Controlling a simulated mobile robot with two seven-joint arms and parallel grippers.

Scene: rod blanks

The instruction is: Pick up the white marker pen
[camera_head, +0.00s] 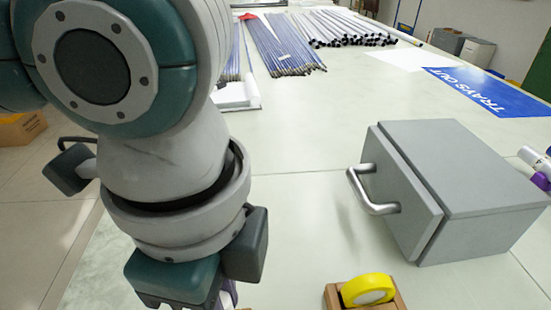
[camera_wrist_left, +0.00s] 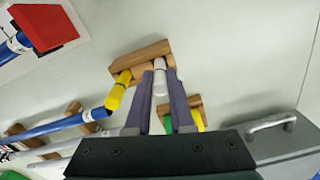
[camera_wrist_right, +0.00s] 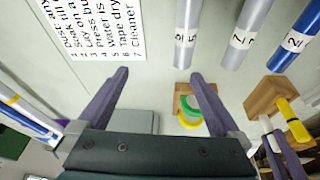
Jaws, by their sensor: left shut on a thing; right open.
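The white marker pen (camera_wrist_left: 160,80) is between the purple fingers of my left gripper (camera_wrist_left: 159,73), which is shut on it. The pen's far end is at a wooden block (camera_wrist_left: 142,60); I cannot tell if it still touches it. A yellow marker (camera_wrist_left: 118,92) sits in the other end of that block. In the right wrist view the white pen (camera_wrist_right: 264,125) shows beside the block (camera_wrist_right: 270,93) and the yellow marker (camera_wrist_right: 293,120). My right gripper (camera_wrist_right: 160,77) is open and empty. In the head view my left arm hides most of the left gripper and pen.
A wooden holder (camera_wrist_right: 182,93) with green and yellow tape rolls stands nearby; the yellow tape (camera_head: 368,290) shows at the head view's bottom. A grey box with a metal handle (camera_head: 378,205) stands at the right. Rods (camera_head: 280,45) lie at the back. The table middle is clear.

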